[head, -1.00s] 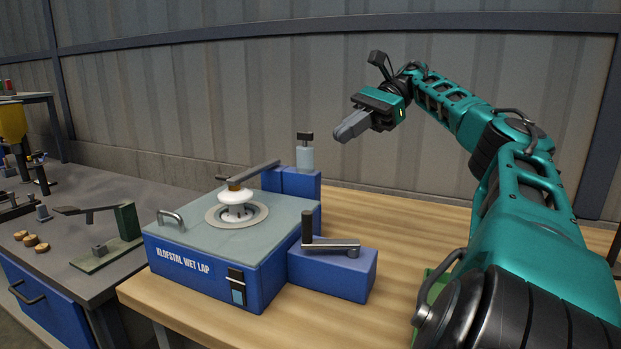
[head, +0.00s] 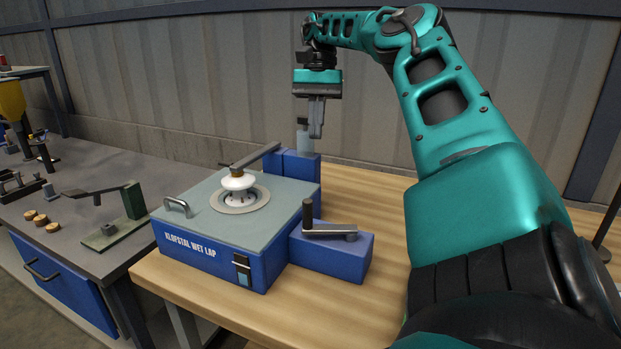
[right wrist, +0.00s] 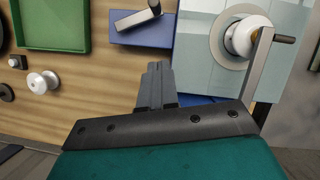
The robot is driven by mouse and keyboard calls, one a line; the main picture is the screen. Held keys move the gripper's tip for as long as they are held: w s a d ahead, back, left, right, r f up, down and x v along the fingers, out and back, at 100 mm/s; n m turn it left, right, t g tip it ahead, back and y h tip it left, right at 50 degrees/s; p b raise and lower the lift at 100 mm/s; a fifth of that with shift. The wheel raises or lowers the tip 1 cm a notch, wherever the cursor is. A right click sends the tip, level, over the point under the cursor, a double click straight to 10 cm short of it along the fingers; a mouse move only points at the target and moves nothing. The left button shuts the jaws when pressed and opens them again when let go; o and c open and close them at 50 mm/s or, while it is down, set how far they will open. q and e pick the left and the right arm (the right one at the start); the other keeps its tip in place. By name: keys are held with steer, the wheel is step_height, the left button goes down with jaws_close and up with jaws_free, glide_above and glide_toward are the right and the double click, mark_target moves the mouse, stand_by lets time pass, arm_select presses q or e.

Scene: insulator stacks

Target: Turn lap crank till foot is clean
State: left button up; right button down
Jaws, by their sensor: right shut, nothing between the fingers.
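The blue wet lap (head: 205,257) stands on the wooden bench with a grey-green top. A white insulator (head: 238,183) sits over the round opening in its top, under a holding arm (head: 256,155); its foot is hidden. The lap crank (head: 330,230), a grey bar with a dark upright handle (head: 307,214), is on the blue box at the lap's right. My left gripper is not in view.
At left, a dark table holds a green lever press (head: 130,212) and small brown pieces (head: 42,220). The right wrist view shows a green tray (right wrist: 52,45) and a white insulator (right wrist: 38,83) on the bench.

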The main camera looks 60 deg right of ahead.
steer(key=s+a+f, duration=0.3)
steer(key=a+f, duration=0.4)
steer(key=f, duration=0.1)
steer(key=shift+f+b, duration=0.3)
steer(key=shift+f, duration=0.1)
steer(key=shift+s+a+n, duration=0.1)
steer(key=shift+a+n, duration=0.35)
steer(key=shift+n, duration=0.05)
stand_by(0.5)
